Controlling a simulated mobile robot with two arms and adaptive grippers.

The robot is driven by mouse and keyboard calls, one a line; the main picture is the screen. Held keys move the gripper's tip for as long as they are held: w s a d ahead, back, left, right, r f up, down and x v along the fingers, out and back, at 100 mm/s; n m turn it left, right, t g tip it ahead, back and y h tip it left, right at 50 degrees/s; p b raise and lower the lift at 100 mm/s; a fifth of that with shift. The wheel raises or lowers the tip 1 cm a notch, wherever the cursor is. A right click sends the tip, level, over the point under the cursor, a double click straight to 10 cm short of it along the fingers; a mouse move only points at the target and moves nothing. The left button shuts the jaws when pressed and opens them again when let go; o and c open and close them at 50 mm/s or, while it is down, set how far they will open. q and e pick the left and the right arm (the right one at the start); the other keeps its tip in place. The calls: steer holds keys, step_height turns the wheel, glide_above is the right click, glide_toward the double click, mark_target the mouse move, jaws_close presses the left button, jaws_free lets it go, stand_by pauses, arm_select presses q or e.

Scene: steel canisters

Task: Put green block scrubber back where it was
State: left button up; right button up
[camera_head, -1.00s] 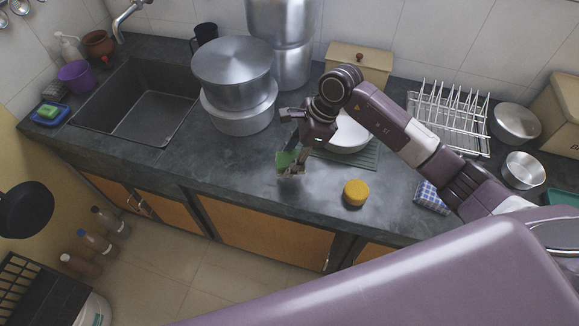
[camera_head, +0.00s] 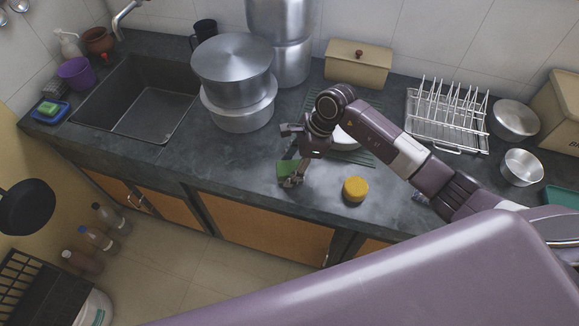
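A green block scrubber (camera_head: 286,168) is at the fingertips of my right gripper (camera_head: 292,179), near the front edge of the counter in the middle of the head view. The fingers appear closed on it. They partly cover it, and I cannot tell whether it touches the counter. Another small green block (camera_head: 48,108) lies in a blue tray (camera_head: 38,120) at the far left, beside the sink. My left gripper is not in view.
A round yellow sponge (camera_head: 355,189) sits right of the gripper. Large steel canisters (camera_head: 236,85) stand behind it. A white bowl (camera_head: 344,141) is mostly hidden by my arm. A dish rack (camera_head: 447,121) stands at right.

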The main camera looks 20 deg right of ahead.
steer(key=shift+o, duration=0.4)
steer(key=shift+r, duration=0.25)
steer(key=b+v, duration=0.2)
steer(key=v, duration=0.9)
steer(key=shift+r, duration=0.4)
